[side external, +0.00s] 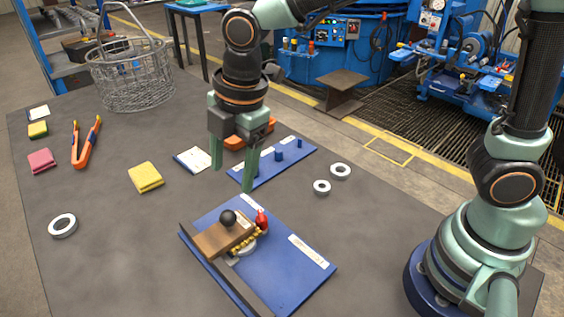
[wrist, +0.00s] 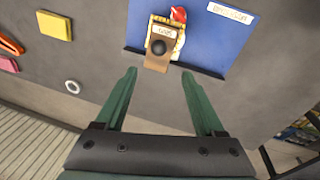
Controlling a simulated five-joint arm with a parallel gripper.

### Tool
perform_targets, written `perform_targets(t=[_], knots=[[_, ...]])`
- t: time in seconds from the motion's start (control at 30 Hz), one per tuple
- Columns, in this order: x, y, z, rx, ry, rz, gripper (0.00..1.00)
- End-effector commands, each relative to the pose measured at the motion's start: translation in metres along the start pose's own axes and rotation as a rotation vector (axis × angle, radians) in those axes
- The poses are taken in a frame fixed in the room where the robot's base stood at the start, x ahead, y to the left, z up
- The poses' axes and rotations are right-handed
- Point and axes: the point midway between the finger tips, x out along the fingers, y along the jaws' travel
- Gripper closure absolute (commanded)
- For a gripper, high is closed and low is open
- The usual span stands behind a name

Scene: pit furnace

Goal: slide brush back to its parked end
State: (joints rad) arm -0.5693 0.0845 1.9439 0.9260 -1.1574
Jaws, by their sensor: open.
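The brush (side external: 224,236) is a brown wooden block with a black ball knob (side external: 228,217) on top. It sits at the left end of a blue board (side external: 300,285), beside a dark rail (side external: 215,272). A red-topped part and brass-coloured pieces stand right beside it. In the wrist view the brush (wrist: 158,56) lies ahead, beyond the fingertips, with its knob facing me. My gripper (side external: 232,178) is open and empty, pointing down above and behind the board. In the wrist view its green fingers (wrist: 158,72) are spread wide with nothing between them.
A second blue board (side external: 290,165) with pegs lies behind my gripper. Metal rings (side external: 321,187), a yellow sponge (side external: 146,177), orange-handled pliers (side external: 87,143) and a wire basket (side external: 130,85) are on the dark table. The table's left front is mostly clear.

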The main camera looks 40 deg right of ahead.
Motion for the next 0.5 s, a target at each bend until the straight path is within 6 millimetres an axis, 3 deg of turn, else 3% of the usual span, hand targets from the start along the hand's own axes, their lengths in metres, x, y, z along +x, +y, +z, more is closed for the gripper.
perform_targets(t=[0.27,0.5], knots=[[0.023,-0.001,-0.005,-0.051,-0.003,-0.012,0.29],[0.07,0.0,-0.002,-0.049,-0.005,-0.013,0.29]])
